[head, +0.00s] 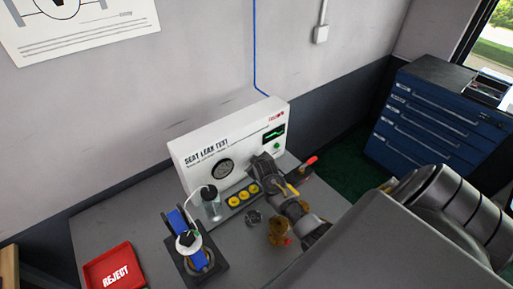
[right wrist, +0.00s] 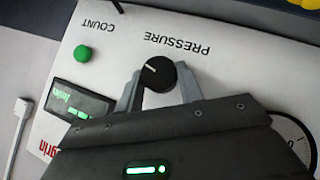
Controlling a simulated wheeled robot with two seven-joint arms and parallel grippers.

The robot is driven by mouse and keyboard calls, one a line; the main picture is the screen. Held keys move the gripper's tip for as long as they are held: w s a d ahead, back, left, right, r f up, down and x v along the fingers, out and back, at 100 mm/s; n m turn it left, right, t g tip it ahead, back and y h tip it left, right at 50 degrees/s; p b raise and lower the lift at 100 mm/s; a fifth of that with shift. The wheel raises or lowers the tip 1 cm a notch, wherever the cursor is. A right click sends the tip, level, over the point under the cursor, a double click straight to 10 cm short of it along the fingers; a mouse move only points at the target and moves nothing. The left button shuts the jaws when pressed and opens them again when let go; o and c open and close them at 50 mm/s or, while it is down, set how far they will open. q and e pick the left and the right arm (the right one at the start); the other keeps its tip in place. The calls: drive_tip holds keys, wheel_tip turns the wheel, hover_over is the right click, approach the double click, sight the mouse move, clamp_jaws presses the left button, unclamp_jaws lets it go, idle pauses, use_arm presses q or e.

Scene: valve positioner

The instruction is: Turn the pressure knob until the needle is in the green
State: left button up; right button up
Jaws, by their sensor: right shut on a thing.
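The pressure knob (right wrist: 158,75) is round and black with a white pointer mark, under the word PRESSURE on the white test panel (head: 185,160). My right gripper (right wrist: 160,79) is shut on the knob, one finger on each side. In the head view my right gripper (head: 262,166) is against the panel front and hides the knob. The round gauge (head: 223,168) is left of my gripper; its needle and green band are too small to read. In the right wrist view the gauge (right wrist: 300,143) is partly cut off. My left gripper is not in view.
A green button (right wrist: 82,53) marked COUNT and a lit display (right wrist: 75,103) are beside the knob. A strip with yellow parts (head: 242,193), a brass fitting (head: 278,233), a blue part on a black stand (head: 190,245) and a red REJECT tray (head: 110,266) are on the bench.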

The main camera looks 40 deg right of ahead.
drive_tip(key=shift+y, duration=0.3)
drive_tip(key=m+y, duration=0.1)
drive_tip(key=y, duration=0.1)
drive_tip(key=m+y, duration=0.1)
drive_tip(key=y, duration=0.1)
drive_tip(key=shift+d+r+m, duration=0.1)
drive_tip(key=shift+d+m, duration=0.2)
drive_tip(key=shift+d, duration=0.1)
drive_tip(key=shift+d+m+y, duration=0.2)
drive_tip(key=shift+m+y, duration=1)
drive_tip(key=shift+y, duration=1.1)
drive_tip(key=o, duration=1)
